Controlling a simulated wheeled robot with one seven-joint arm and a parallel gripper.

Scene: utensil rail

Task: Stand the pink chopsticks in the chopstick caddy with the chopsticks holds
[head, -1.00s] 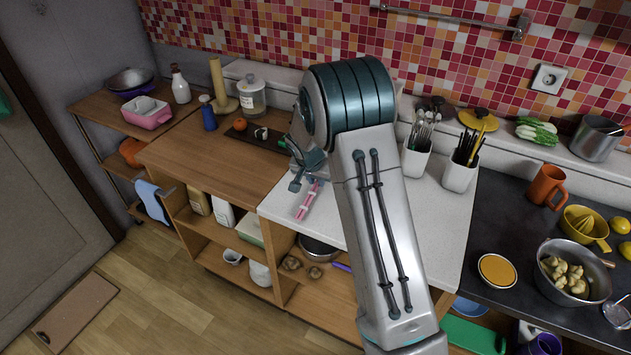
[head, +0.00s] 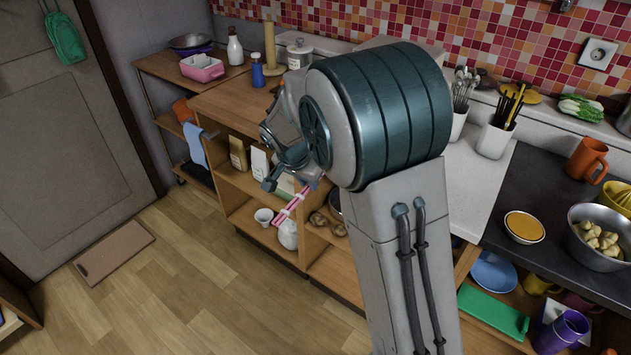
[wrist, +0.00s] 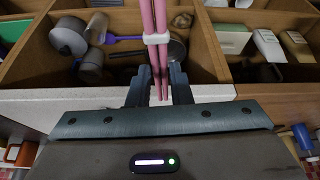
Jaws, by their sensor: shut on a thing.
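The pink chopsticks (head: 290,207), bound by a white band (wrist: 157,39), are held by my gripper (wrist: 158,82), whose fingers are shut on them near one end. In the head view they hang tilted in front of the open shelves, and my arm hides most of the gripper. In the wrist view they run up and away over the counter's front edge. The chopstick caddy (head: 493,142) is a white pot holding black and yellow sticks, on the pale counter at the right, well apart from my gripper. A similar white pot with metal utensils (head: 458,126) stands left of it.
My arm hides much of the pale counter (head: 465,190). Right of the caddy are an orange mug (head: 587,159), an orange-topped round dish (head: 524,227) and a steel bowl (head: 590,250). The shelves below hold jars and pans.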

